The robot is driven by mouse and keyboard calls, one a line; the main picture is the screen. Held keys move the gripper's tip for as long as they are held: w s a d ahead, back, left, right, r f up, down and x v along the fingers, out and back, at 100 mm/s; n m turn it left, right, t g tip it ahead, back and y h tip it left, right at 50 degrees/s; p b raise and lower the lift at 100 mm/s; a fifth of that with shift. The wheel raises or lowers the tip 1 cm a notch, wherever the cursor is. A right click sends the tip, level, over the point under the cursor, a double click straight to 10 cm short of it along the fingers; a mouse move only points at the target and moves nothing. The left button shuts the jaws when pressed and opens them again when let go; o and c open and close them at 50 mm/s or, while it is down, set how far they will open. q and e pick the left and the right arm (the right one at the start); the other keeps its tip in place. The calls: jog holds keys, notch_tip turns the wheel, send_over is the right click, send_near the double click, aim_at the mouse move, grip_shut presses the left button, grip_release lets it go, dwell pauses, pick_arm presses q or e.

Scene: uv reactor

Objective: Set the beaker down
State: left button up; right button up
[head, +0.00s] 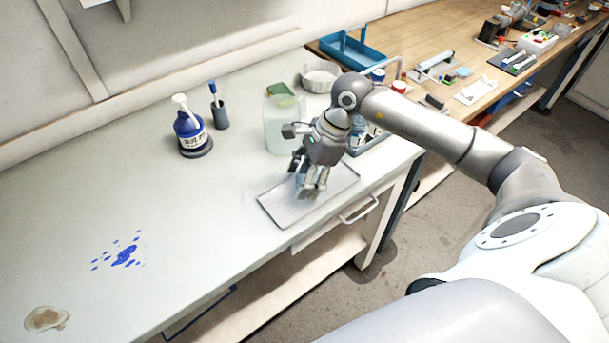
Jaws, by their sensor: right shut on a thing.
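My right gripper (312,188) reaches in from the right and points down over a flat grey tray (283,212) near the bench's front edge. It is shut on a small, clear-looking thing that I take to be the beaker; the fingers hide most of it. I cannot tell whether the beaker touches the tray. My left gripper is out of view.
A translucent container (280,128) stands just behind the gripper. A blue pump bottle (188,131), a dark cup (220,117) and a white bowl (319,75) stand farther back. Blue spills (124,256) and a brown stain (45,319) mark the left bench, otherwise clear.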

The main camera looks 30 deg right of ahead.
jog(key=o, duration=1.1)
jog(key=shift+r, duration=0.1)
jog(key=b+v, duration=0.1)
jog(key=v, duration=1.1)
